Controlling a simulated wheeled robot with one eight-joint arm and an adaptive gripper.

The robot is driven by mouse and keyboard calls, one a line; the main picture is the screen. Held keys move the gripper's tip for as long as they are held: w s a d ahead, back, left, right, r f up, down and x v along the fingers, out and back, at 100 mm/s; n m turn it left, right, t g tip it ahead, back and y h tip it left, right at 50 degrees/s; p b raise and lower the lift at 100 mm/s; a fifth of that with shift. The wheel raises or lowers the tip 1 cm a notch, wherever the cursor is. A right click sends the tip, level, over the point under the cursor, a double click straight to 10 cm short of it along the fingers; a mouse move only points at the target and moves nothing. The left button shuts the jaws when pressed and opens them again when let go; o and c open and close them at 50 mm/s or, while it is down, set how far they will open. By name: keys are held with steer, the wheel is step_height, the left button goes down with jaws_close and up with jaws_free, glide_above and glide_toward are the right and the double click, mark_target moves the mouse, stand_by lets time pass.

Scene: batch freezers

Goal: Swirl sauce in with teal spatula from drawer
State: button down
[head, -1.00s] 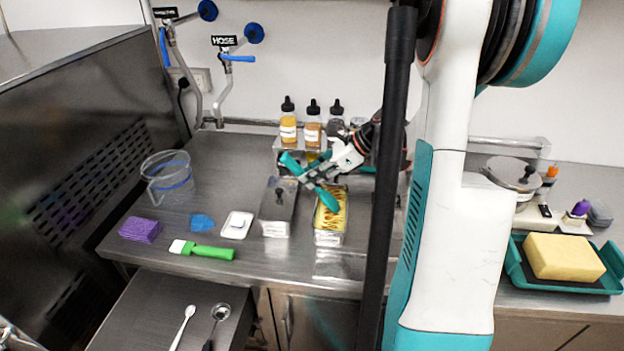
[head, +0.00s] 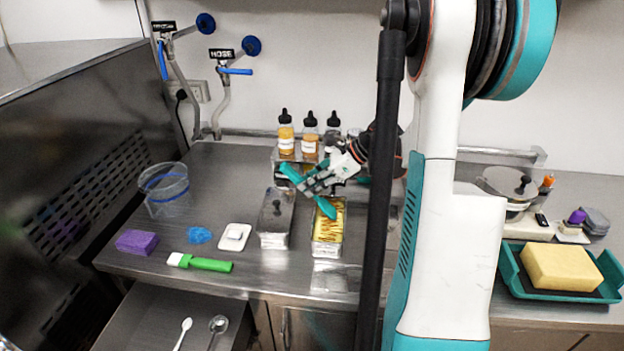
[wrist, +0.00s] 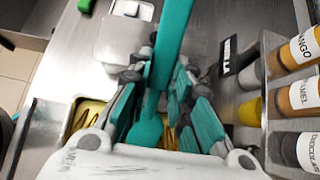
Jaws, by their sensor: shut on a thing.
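My gripper (head: 308,187) is shut on the teal spatula (head: 325,208) and holds it over the open pan on the counter. The wrist view shows the spatula's handle (wrist: 172,40) passing between the fingers (wrist: 155,85) and its wide end (wrist: 146,130) pointing down over the pan. The open steel pan (head: 327,250) holds yellow ice cream (head: 328,232) with brown sauce streaks. The pan also shows partly in the wrist view (wrist: 72,110). Whether the spatula's end touches or sits in the ice cream cannot be told. The drawer (head: 150,315) stands open with spoon-like utensils (head: 184,328) inside.
A lidded pan (head: 273,238) stands just left of the open pan. Sauce bottles (head: 286,135) stand on a rack behind. A white scale-like item (head: 234,238), a green-handled brush (head: 208,264), a purple block (head: 137,242) and a clear jug (head: 165,190) lie left.

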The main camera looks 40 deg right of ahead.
steer(key=shift+s+a, duration=2.25)
steer(key=shift+a, duration=0.3)
steer(key=shift+w+d, duration=3.2)
steer(key=shift+d, duration=0.45)
steer(key=shift+s+a, duration=1.7)
steer(key=shift+a, duration=0.25)
step_height(320, 180, up, 9)
steer(key=p, duration=0.5)
steer(key=shift+f, duration=0.2)
